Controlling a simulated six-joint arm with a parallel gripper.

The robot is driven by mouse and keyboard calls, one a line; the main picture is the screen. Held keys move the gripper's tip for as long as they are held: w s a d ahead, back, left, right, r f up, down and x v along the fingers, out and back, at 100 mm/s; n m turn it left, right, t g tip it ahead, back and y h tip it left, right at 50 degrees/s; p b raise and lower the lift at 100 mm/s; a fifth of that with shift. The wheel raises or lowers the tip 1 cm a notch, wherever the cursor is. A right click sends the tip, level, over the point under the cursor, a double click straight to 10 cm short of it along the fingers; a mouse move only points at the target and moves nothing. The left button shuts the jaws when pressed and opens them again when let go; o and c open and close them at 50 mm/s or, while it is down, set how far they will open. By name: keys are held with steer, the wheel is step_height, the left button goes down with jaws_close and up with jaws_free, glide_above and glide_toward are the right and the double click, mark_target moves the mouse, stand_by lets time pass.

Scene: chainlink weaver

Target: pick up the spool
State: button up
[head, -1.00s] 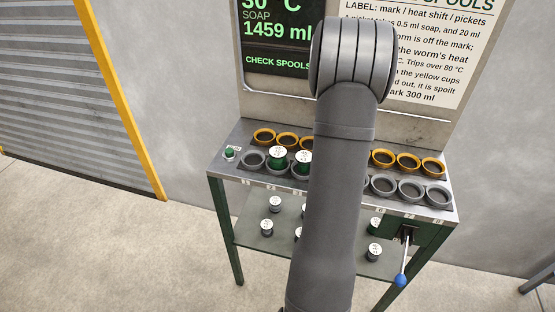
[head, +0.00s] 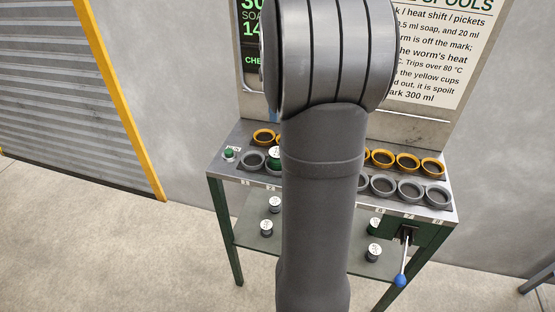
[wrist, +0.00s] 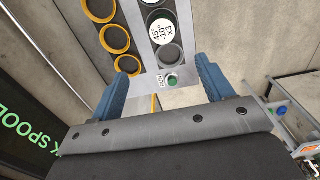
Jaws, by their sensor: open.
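A spool with a white printed top (wrist: 162,27) sits in a grey cup in the wrist view, beyond my fingers. Part of another white top shows at that view's upper edge. In the head view, one green spool with a white top (head: 274,153) shows in the grey front row, partly behind my arm. My gripper (wrist: 166,65) is open and empty, its two blue fingers spread on either side of a green button. The head view hides my gripper behind my arm.
An empty grey cup (wrist: 169,55) lies between the button (wrist: 172,82) and the spool. Yellow cups (wrist: 115,39) run alongside. Several more spools (head: 373,252) stand on the lower shelf. A blue-knobbed lever (head: 400,280) hangs at the bench's front right.

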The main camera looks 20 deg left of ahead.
step_height(320, 180, down, 12)
steer(key=shift+r, duration=0.15)
steer(key=shift+s+a+f, duration=0.1)
steer(key=shift+f, duration=1.25)
steer(key=shift+s+f, duration=0.1)
steer(key=shift+f, duration=1.2)
steer(key=c, duration=1.2)
